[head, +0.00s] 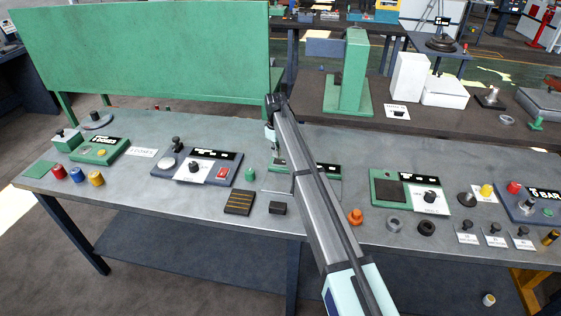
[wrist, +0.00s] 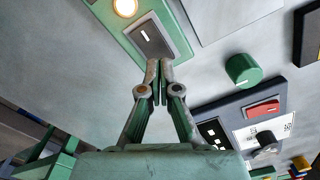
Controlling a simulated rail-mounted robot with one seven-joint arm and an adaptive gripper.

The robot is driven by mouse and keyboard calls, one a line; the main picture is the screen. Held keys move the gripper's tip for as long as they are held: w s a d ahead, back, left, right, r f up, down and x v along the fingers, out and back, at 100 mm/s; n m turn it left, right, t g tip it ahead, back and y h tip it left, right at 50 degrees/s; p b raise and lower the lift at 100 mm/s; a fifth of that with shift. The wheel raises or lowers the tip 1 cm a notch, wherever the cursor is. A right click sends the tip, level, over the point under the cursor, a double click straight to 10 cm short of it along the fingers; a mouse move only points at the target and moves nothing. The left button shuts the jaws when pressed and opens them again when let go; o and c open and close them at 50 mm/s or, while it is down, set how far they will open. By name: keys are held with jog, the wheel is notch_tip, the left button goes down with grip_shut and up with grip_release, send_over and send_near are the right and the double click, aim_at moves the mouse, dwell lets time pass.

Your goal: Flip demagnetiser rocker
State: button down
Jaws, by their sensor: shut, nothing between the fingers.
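In the wrist view a dark grey rocker (wrist: 150,38) with a small white mark sits in a green panel (wrist: 178,22), beside a round lit lamp (wrist: 125,7). My gripper (wrist: 160,64) is shut and empty. Its fingertips are at the near end of the rocker in the picture; I cannot tell whether they touch it. In the head view my gripper (head: 271,140) hangs over the bench at the left end of a green panel (head: 329,171). My arm hides much of that panel, and I cannot make out the rocker there.
A green knob (head: 250,174) stands left of the panel, near a dark blue panel (head: 195,167) with a red rocker (head: 222,173). A black striped block (head: 239,202) lies in front. A tall green screen (head: 145,55) stands behind the bench.

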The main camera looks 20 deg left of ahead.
aim_at(276, 160)
jog(key=shift+f+b, duration=0.4)
jog(key=shift+f, duration=0.8)
dwell(1.0)
jog(key=shift+r, duration=0.1)
jog(key=shift+r+p, duration=1.4)
jog(key=shift+r, duration=2.05)
